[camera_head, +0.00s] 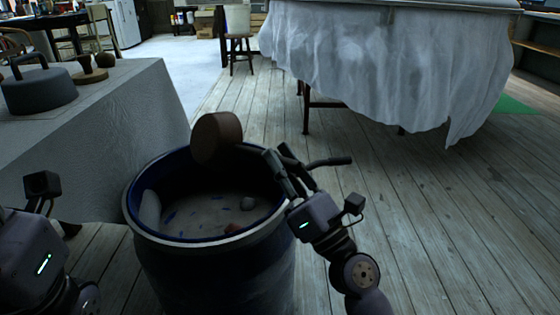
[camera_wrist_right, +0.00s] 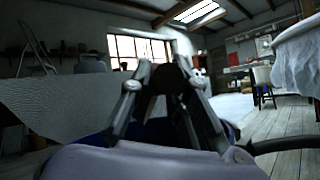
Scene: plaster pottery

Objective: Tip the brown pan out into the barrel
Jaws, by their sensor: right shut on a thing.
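The brown pan (camera_head: 217,137) is held tilted on its side over the far rim of the barrel. Its dark handle (camera_head: 330,161) runs to the right through my right gripper (camera_head: 281,168), which is shut on it. The blue barrel (camera_head: 215,262) stands upright with its top open. Inside are a pale floor with blue flecks, a small pale lump and some reddish bits; I cannot tell if any came from the pan. In the right wrist view the gripper fingers (camera_wrist_right: 163,75) close around something dark.
A grey-covered table (camera_head: 110,150) stands left of the barrel with a grey lidded pot (camera_head: 38,85) and small brown items on it. A table draped in white cloth (camera_head: 390,70) stands at the back right. The wooden floor to the right is clear.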

